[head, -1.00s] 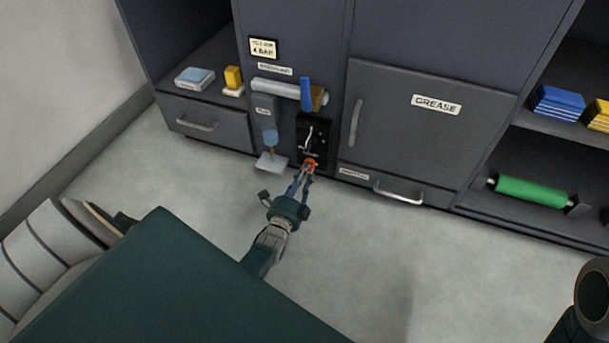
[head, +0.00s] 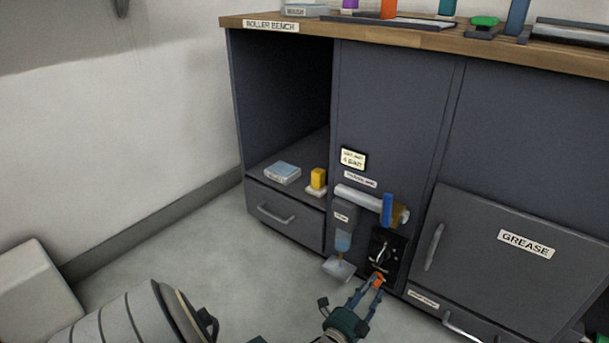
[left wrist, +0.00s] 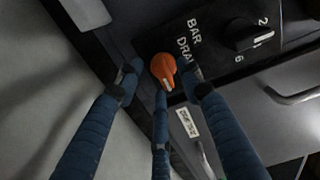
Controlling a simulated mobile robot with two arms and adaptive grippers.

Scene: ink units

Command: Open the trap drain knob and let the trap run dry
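The orange drain knob (head: 379,280) sits low on a black panel (head: 386,250). It also shows in the left wrist view (left wrist: 163,70), with a pale pointer mark and "DRAIN" lettering beside it. My left gripper (head: 371,288) is at the knob; in the left wrist view its open fingers (left wrist: 160,90) stand on either side of and below the knob, with a gap on the left. Contact on the right side is unclear. The trap (head: 343,242) is a small clear bowl holding bluish liquid, above a pale tray (head: 338,268). My right gripper is out of view.
A grey pipe with a blue lever (head: 387,209) runs above the panel. Another black knob (left wrist: 245,35) is close to the drain knob. The grease door (head: 490,260) and its handle are to the right.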

